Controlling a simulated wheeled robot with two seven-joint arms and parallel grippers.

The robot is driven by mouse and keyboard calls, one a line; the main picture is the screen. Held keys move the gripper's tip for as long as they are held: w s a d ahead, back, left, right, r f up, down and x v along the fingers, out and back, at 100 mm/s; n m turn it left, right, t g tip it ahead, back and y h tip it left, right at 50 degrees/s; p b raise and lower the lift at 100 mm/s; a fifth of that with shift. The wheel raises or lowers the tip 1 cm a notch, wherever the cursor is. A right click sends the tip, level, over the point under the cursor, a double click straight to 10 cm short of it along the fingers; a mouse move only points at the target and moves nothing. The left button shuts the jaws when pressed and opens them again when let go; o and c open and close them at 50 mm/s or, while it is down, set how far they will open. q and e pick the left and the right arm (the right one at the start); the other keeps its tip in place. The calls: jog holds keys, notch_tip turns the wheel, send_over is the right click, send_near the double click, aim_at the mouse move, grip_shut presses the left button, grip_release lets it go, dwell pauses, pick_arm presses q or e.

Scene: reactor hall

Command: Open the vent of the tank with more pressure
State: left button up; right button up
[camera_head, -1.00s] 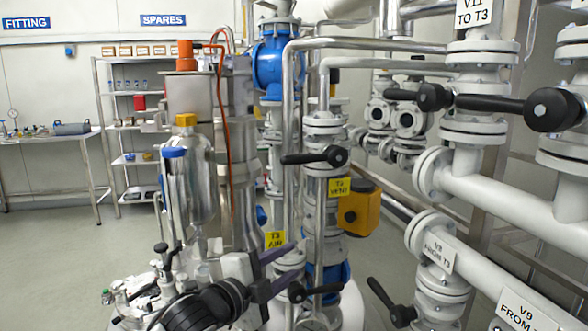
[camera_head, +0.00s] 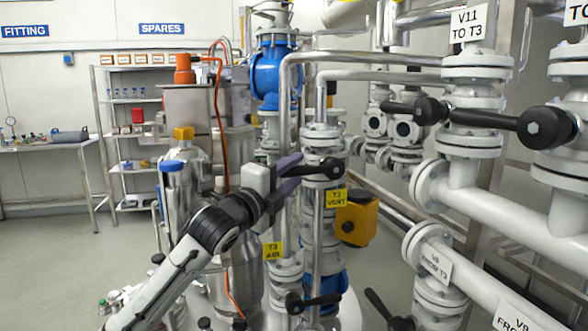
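The yellow T3 VENT label (camera_head: 336,199) hangs on a vertical pipe in the middle. Just above it is a valve with a black lever handle (camera_head: 329,169), which points left. My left gripper (camera_head: 296,174) is at the left end of this lever, with its dark purple fingers apart, one above and one below the lever. I cannot tell whether they touch it. The yellow T3 AIR label (camera_head: 272,250) is lower left, near another black lever (camera_head: 312,301). No readable pressure gauge shows. My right gripper is not in view.
The V11 TO T3 valve (camera_head: 470,110) and its long black lever are at the right, with thick white pipes below. A yellow box (camera_head: 354,218) sits right of the vent pipe. Shelves (camera_head: 128,120) and a bench (camera_head: 45,145) stand far left, with open floor before them.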

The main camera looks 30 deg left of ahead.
pick_arm(q)
jog(key=shift+w, duration=0.4)
jog(key=shift+c, duration=0.4)
grip_shut()
